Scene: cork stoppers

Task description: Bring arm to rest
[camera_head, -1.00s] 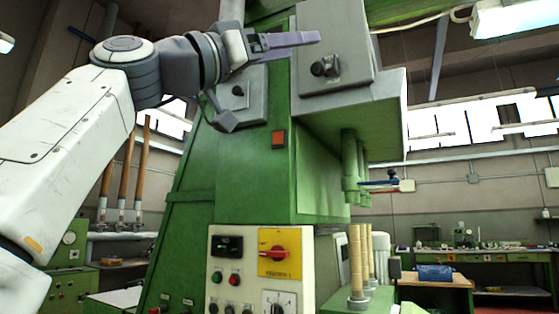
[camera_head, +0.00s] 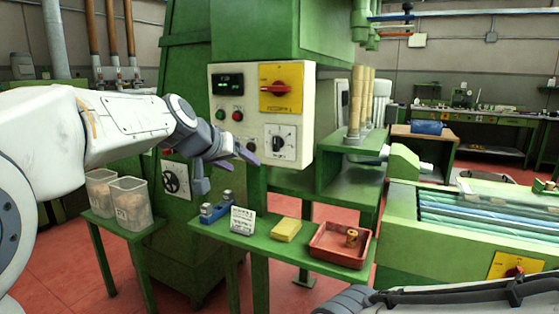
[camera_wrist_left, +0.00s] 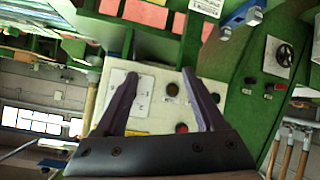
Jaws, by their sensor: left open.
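My left arm comes in from the left in the head view. Its gripper (camera_head: 242,156) is in the air in front of the green machine, by the lower left of its control panel (camera_head: 262,115). In the left wrist view the gripper (camera_wrist_left: 158,85) shows two purple fingers spread wide. Nothing is between them; the control panel (camera_wrist_left: 150,110) shows behind. A grey and white arm part (camera_head: 430,303) of mine shows at the bottom right of the head view. No right gripper shows.
Below is a green bench with a blue tool (camera_head: 216,209), a printed card (camera_head: 243,220), a yellow block (camera_head: 286,229) and a red tray (camera_head: 325,253) holding a cork-coloured piece (camera_head: 352,238). Two clear bins (camera_head: 132,204) stand at left. A conveyor-like machine (camera_head: 410,230) stands at right.

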